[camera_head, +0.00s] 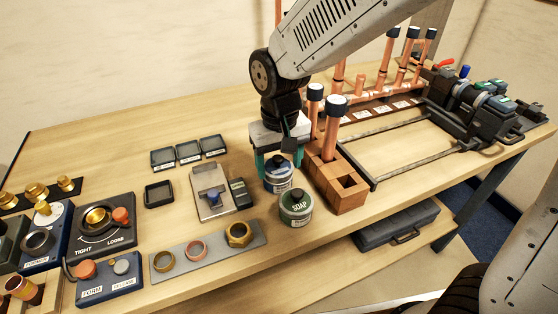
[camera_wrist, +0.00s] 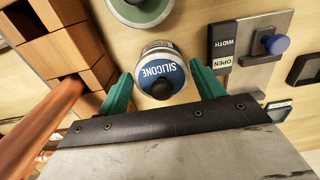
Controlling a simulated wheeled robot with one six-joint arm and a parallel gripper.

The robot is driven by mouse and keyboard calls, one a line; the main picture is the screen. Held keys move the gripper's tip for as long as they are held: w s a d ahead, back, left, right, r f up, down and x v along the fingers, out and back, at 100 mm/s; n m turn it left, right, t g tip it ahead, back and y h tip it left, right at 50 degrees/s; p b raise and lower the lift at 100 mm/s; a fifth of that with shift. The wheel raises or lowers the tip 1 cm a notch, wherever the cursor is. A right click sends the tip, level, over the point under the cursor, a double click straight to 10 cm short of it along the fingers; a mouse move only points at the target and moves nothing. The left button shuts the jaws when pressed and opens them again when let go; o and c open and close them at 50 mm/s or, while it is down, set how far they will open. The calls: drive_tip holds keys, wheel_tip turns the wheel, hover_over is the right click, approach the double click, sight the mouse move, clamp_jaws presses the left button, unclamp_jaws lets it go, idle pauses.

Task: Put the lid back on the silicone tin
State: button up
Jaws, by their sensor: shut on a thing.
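The silicone tin (camera_head: 279,184) stands upright on the bench, with a blue label and a pale rim. Its dark, round-knobbed lid (camera_head: 278,161) is at the tin's top, between the teal fingers of my gripper (camera_head: 277,163). In the wrist view, the black knob (camera_wrist: 162,90) and the SILICONE lettering on the tin (camera_wrist: 166,66) show between the two fingertips of my gripper (camera_wrist: 162,72). My gripper points down and is shut on the lid. I cannot tell whether a small gap is left between lid and tin.
A brick-coloured wooden block (camera_head: 350,195) holding copper pipes is close on the right. A width gauge plate (camera_head: 211,203) lies to the left.

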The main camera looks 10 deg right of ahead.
idle(0.3)
drive_tip(key=o, duration=1.2)
drive_tip(key=shift+r, duration=0.1)
drive_tip(key=shift+r, duration=3.4)
clamp_jaws()
drive_tip(key=shift+f, duration=0.15)
